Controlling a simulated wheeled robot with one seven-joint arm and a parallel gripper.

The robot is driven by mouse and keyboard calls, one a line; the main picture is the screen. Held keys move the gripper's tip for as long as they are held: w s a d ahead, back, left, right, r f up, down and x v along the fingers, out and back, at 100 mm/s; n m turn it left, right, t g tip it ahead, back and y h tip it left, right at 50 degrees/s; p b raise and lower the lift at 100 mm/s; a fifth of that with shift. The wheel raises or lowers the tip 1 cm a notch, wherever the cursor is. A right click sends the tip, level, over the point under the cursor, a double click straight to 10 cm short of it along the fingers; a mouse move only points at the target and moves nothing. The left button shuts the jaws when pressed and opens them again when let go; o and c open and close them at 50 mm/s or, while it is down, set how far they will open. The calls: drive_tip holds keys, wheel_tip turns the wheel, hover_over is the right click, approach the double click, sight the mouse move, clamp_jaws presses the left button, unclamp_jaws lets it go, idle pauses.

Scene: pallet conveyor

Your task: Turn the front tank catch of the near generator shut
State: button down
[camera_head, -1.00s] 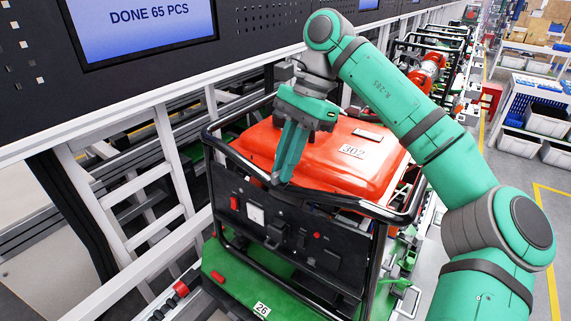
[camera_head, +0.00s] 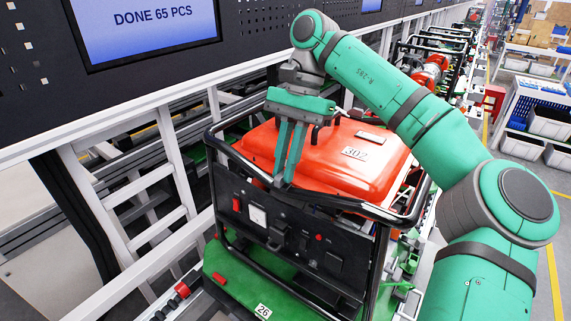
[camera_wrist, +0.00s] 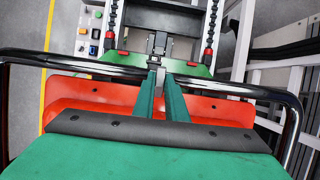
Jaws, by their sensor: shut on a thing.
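The near generator has an orange-red tank (camera_head: 325,160) marked 302 inside a black tube frame, with a dark front panel (camera_head: 290,240). My green gripper (camera_head: 283,182) points down at the tank's front edge, just behind the frame's front top bar. Its two fingers stand close together and are shut on the front tank catch, which is mostly hidden between the tips. In the wrist view my gripper (camera_wrist: 162,76) reaches over the tank edge (camera_wrist: 90,95) to the bar, and a small grey metal bit, probably the catch (camera_wrist: 154,65), shows at the tips.
The frame's top bar (camera_wrist: 75,64) runs close in front of my fingertips. The generator stands on a green pallet (camera_head: 225,265) numbered 26. White conveyor railing (camera_head: 140,185) and a machine screen (camera_head: 150,25) are at left. More generators (camera_head: 432,65) stand farther along the line.

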drive_tip(key=c, duration=1.8)
unclamp_jaws()
drive_tip(key=shift+r, duration=0.1)
drive_tip(key=v, duration=0.7)
